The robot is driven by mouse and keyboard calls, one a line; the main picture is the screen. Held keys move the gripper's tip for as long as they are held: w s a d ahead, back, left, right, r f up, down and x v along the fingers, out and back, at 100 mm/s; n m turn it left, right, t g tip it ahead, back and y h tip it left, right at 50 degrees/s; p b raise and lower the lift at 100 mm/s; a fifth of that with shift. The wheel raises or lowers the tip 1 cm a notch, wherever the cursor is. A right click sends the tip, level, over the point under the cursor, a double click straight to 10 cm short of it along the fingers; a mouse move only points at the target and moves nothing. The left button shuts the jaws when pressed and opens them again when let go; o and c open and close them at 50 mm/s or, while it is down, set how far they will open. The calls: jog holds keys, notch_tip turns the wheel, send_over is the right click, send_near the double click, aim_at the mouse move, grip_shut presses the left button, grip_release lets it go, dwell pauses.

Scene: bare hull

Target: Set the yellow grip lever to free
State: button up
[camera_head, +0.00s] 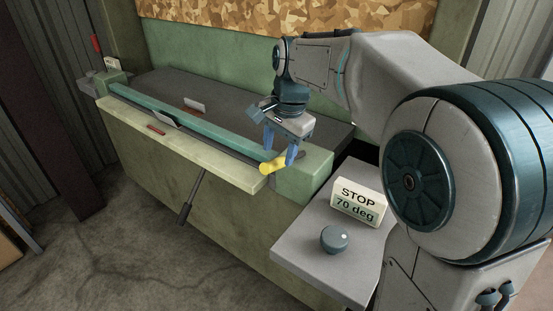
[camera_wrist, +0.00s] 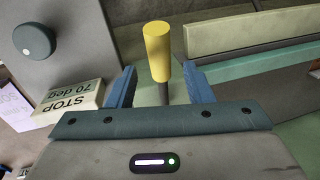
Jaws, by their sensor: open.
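The yellow grip lever (camera_head: 272,167) sits at the near right end of the green bench beam. In the wrist view its yellow cylindrical grip (camera_wrist: 157,50) stands on a dark shaft, between my two blue fingers. My gripper (camera_head: 280,151) is open, pointing down over the lever, with a finger on either side of the grip. In the wrist view the open fingers (camera_wrist: 160,86) show gaps to the lever on both sides. The lever's base is partly hidden.
A grey side shelf (camera_head: 307,254) carries a "STOP 70 deg" sign (camera_head: 358,204) and a round blue-grey knob (camera_head: 334,239). A dark-handled lever (camera_head: 186,211) juts from the bench front. A red-handled lever (camera_head: 96,45) stands at the far left end. The floor in front is clear.

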aim_at(277, 159)
jog(key=shift+w+a+f, duration=0.1)
jog(key=shift+a+f, duration=0.05)
jog(key=shift+f, duration=0.75)
jog(key=shift+w+a+f, duration=0.1)
jog(key=shift+f, duration=0.75)
grip_shut()
jog(key=shift+r, duration=0.1)
